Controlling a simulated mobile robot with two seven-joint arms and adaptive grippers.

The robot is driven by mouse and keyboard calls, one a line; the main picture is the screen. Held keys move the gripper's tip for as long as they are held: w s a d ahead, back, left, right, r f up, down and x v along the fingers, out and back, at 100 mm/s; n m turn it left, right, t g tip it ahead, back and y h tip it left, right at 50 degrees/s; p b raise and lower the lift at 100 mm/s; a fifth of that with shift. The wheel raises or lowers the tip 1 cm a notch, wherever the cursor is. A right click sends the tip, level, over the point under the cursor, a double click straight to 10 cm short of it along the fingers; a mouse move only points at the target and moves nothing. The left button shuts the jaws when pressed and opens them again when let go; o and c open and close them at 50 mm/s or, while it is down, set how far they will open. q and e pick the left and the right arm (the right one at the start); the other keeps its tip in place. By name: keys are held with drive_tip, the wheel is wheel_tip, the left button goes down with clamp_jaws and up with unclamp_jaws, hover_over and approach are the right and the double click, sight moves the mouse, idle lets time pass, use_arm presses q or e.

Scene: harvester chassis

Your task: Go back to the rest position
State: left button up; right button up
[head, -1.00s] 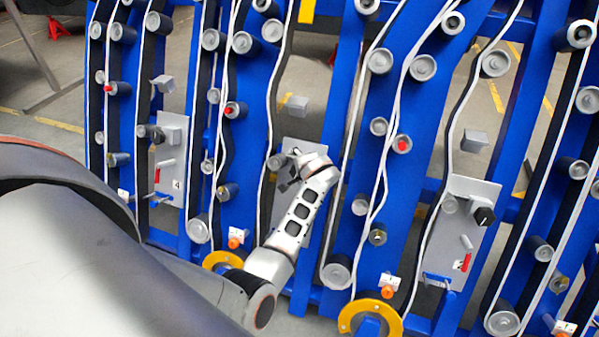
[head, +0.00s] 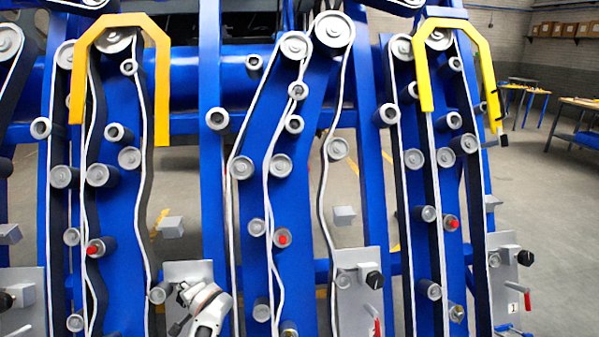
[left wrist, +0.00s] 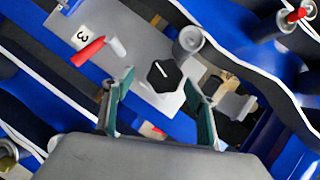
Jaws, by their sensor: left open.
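My left gripper (head: 184,297) shows at the bottom of the head view, in front of a grey panel (head: 188,270) on the blue chassis. In the left wrist view the left gripper (left wrist: 160,80) has its two green-lined fingers apart. A black hexagonal knob (left wrist: 163,75) on a light grey base appears between the fingertips. I cannot tell how far the knob is from the fingers. The panel (left wrist: 67,38) there bears the number 3 and a red-handled lever (left wrist: 88,52). My right gripper is in neither view.
The blue chassis (head: 210,190) with rollers and white-edged belts fills most of the head view. A yellow-orange bracket (head: 77,85) and a yellow one (head: 425,75) stick out at the top. Open floor (head: 555,210) and tables (head: 580,103) lie to the right.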

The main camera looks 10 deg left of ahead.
use_arm(q)
drive_tip(key=shift+w+a+f, duration=0.35)
drive_tip(key=shift+w+a, duration=0.15)
drive_tip(key=shift+w, duration=0.1)
drive_tip(key=shift+w+a+f, duration=0.3)
drive_tip(key=shift+w+a, duration=0.2)
drive_tip(key=shift+w, duration=0.1)
drive_tip(key=shift+w+a+f, duration=0.25)
drive_tip(key=shift+a+f, duration=0.2)
drive_tip(key=shift+a, duration=0.05)
drive_tip(key=s+a+n, duration=0.1)
drive_tip(key=s+a, duration=0.2)
drive_tip(key=s, duration=0.5)
drive_tip(key=s+d+r+h, duration=0.1)
drive_tip(key=s+d+r, duration=0.2)
drive_tip(key=s, duration=0.6)
drive_tip(key=s+d+r+m+h, duration=0.1)
drive_tip(key=s+d+r, duration=0.15)
drive_tip(key=s, duration=0.65)
drive_tip(key=s+d+r+h, duration=0.15)
drive_tip(key=s+d, duration=0.25)
drive_tip(key=s, duration=0.6)
drive_tip(key=w+d+f+n+t+h, duration=0.1)
drive_tip(key=d+f+n+t+h, duration=0.1)
drive_tip(key=d+f+t+h, duration=0.2)
drive_tip(key=d+f+h, duration=0.3)
drive_tip(key=d+f, duration=0.5)
drive_tip(key=d, duration=0.4)
drive_tip(key=shift+w+d+f+n, duration=0.25)
drive_tip(key=shift+w+f+n, duration=0.15)
